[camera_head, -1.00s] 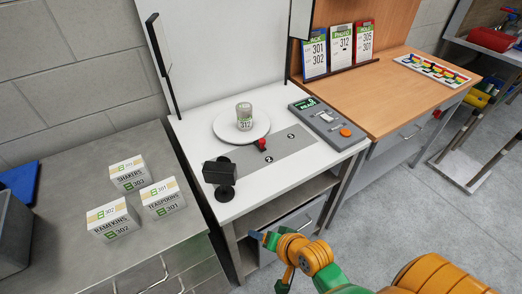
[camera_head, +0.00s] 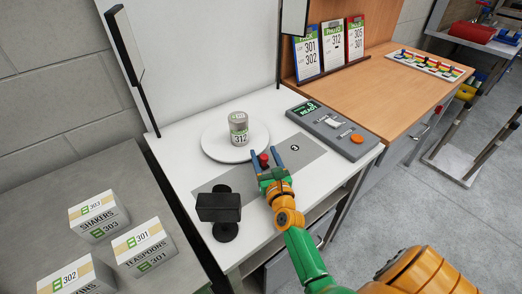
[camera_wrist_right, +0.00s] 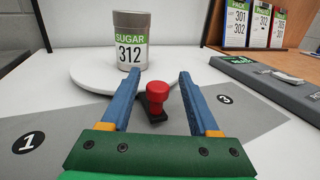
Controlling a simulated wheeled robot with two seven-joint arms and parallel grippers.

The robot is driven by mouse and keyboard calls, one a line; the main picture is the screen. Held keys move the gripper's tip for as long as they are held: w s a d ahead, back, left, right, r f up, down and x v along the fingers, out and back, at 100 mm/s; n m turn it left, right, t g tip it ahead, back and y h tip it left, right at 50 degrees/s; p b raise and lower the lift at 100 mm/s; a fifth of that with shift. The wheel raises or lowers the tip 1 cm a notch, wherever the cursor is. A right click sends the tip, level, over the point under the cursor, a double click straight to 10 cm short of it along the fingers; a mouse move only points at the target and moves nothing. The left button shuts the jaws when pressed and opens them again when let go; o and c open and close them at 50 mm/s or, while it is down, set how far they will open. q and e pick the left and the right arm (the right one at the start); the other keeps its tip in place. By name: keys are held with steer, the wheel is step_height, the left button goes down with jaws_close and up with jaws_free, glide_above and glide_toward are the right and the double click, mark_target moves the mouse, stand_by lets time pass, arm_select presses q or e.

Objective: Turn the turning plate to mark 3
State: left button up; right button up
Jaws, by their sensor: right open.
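The turning plate (camera_head: 212,146) is a white disc on the white table, with a sugar canister marked 312 (camera_head: 238,128) standing on it. Its red knob (camera_head: 263,160) sticks out at the front edge. My right gripper (camera_head: 267,154) is open, its blue fingers on either side of the knob. In the right wrist view the red knob (camera_wrist_right: 158,96) stands between the fingers, with gaps on both sides. Mark 3 (camera_wrist_right: 225,99) lies right of the knob on the grey strip, and mark 1 (camera_wrist_right: 28,142) lies to the left. Mark 2 is hidden. My left gripper is out of view.
A black camera on a stand (camera_head: 222,210) is at the table's front left. A grey control box (camera_head: 335,130) with an orange button and a green READY display is on the right. Boxes (camera_head: 145,245) stand on the left counter. Number cards (camera_head: 332,45) stand behind.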

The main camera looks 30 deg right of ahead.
steer(key=w, duration=0.3)
steer(key=shift+d+f, duration=0.3)
steer(key=shift+f, duration=0.05)
steer(key=shift+s+r, duration=0.15)
steer(key=shift+s, duration=0.1)
steer(key=shift+c, duration=0.7)
steer(key=shift+s, duration=0.1)
jaws_close()
